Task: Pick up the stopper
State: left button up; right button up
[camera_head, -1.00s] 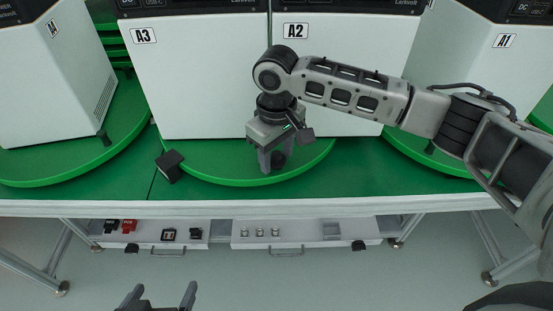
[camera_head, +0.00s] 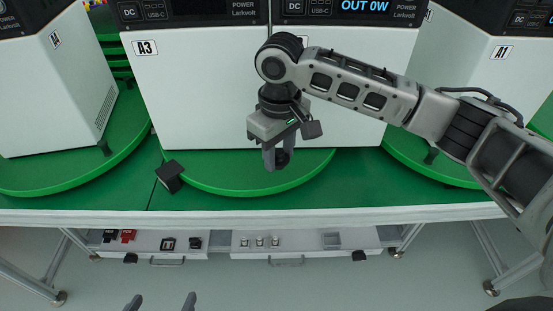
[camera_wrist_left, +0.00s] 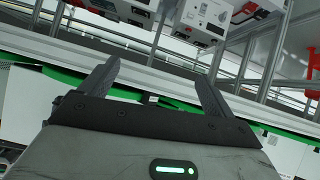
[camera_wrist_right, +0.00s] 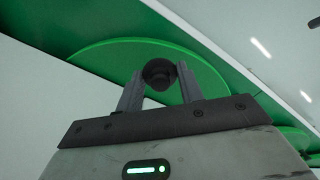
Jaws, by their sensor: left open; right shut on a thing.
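The stopper (camera_head: 283,158) is a small black round piece. My right gripper (camera_head: 276,165) is shut on it and holds it over the green turntable (camera_head: 240,188) in front of the white unit marked A2. In the right wrist view the stopper (camera_wrist_right: 158,72) sits between the two fingertips (camera_wrist_right: 159,76), and the fingers hide its sides. My left gripper (camera_head: 161,302) is open and empty at the bottom edge of the head view, in front of the table. Its spread fingers also show in the left wrist view (camera_wrist_left: 155,80).
A black block (camera_head: 170,176) lies tilted at the turntable's left rim. White units A3 (camera_head: 200,95) and A1 (camera_head: 500,90) stand at the sides. Below the table edge (camera_head: 230,214) are drawers (camera_head: 305,240) with small parts. The table front between block and right gripper is clear.

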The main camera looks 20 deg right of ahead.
jog(key=s+d+r, duration=0.5)
jog(key=s+r, duration=0.3)
jog(key=s, duration=0.4)
jog(key=shift+d+r+p, duration=0.4)
jog(key=shift+p, duration=0.05)
jog(key=shift+w+f, duration=0.1)
